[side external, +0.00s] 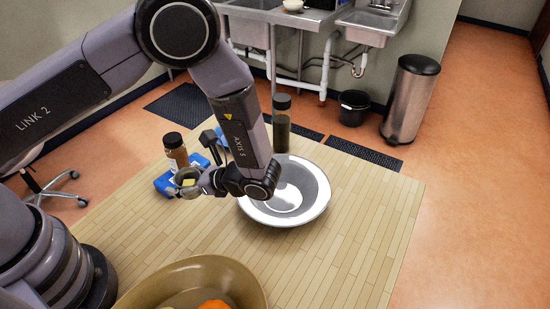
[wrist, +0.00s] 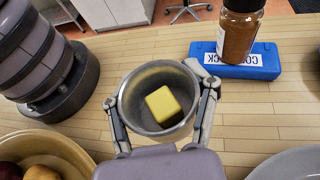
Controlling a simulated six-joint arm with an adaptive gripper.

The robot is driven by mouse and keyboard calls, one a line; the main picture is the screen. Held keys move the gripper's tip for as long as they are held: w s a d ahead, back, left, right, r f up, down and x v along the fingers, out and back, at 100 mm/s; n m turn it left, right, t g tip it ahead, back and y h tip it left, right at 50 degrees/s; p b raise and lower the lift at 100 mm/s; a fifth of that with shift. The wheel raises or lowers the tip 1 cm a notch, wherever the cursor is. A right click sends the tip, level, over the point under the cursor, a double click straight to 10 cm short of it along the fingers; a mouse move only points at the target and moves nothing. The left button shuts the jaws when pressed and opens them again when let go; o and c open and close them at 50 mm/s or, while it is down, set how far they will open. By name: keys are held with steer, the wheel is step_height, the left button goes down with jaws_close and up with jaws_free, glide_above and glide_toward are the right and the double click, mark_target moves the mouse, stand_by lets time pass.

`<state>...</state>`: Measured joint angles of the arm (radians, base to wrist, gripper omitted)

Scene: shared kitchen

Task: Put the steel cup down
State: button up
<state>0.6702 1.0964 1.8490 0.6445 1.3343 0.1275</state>
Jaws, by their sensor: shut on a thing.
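The steel cup (wrist: 130,108) is a round grey metal cup, seen from above in the wrist view, with a yellow block (wrist: 163,104) inside it. In the side view the cup (side external: 187,192) is small and partly covered by my gripper (side external: 196,182). In the wrist view my gripper (wrist: 161,95) is shut on the cup, one finger on each side of its wall. The cup looks upright or nearly so. Its base is hidden, so I cannot tell whether it touches the table.
A brown spice bottle (side external: 176,152) stands at a blue box (wrist: 252,70) beyond the cup. A grey-white bowl (side external: 318,205) and a dark bottle (side external: 281,130) are to the right. A tan bowl (side external: 250,282) with fruit is in front. The wooden tabletop (side external: 360,240) is clear at the right.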

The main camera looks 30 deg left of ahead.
steer(key=s+d+n+g+h, duration=0.7)
steer(key=s+n+g, duration=0.2)
steer(key=n, duration=0.1)
steer(key=n+t+h, duration=0.2)
steer(key=n+h, duration=1.3)
steer(key=h, duration=0.1)
glide_above(345, 279)
steer(key=a, duration=0.1)
steer(key=f, duration=0.4)
steer(key=s+f, duration=0.1)
steer(key=f, duration=0.1)
steer(key=shift+f, duration=0.2)
steer(key=shift+w+d+f, duration=0.25)
steer(key=shift+f, duration=0.2)
steer(key=shift+w+d+f, duration=0.25)
steer(key=shift+f, duration=1.6)
steer(key=shift+f, duration=0.1)
